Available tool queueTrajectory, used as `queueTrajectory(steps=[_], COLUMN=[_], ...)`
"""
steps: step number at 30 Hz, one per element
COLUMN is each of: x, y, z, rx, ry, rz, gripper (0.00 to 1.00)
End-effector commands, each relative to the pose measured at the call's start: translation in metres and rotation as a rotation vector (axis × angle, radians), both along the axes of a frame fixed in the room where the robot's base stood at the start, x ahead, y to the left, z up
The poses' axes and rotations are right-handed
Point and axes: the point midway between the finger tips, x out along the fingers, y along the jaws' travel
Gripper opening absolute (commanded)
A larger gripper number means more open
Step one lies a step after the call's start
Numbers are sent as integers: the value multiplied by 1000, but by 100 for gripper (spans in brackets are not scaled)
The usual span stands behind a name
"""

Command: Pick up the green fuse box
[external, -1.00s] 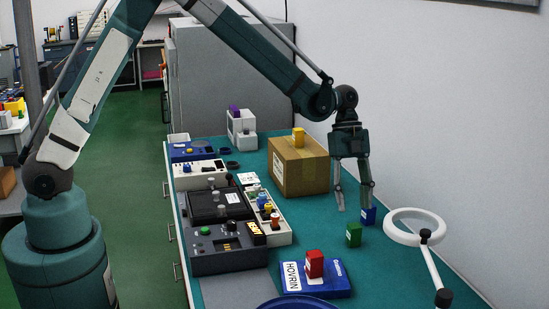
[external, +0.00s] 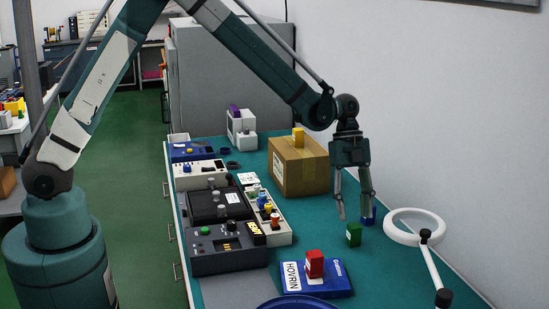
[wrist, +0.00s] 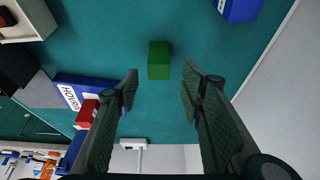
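The green fuse box (external: 354,234) stands upright on the teal bench top, in front of the blue block. In the wrist view the green fuse box (wrist: 159,60) lies ahead of the fingertips, between their lines and a little left of centre. My gripper (external: 354,218) points down above and just behind it in the external view. In the wrist view my gripper (wrist: 160,82) is open, with nothing between its fingers. The fingers do not appear to touch the green box.
A blue block (external: 370,215) stands close behind the right finger. A red block (external: 315,263) sits on a blue HOVRIN box (external: 335,279). A white ring lamp (external: 405,239) stands at right. A cardboard box (external: 290,172) carries a yellow block (external: 298,138). Control units (external: 222,245) line the left side.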

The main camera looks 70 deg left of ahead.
Motion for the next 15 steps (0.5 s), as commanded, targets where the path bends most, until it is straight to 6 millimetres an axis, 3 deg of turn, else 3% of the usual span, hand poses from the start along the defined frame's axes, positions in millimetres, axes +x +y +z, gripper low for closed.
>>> queueTrajectory(steps=[8, 15], x=[-1, -3], y=[-3, -12], z=[-8, -33], rx=[0, 0], ry=[0, 0], rz=[-1, -1], gripper=[39, 39])
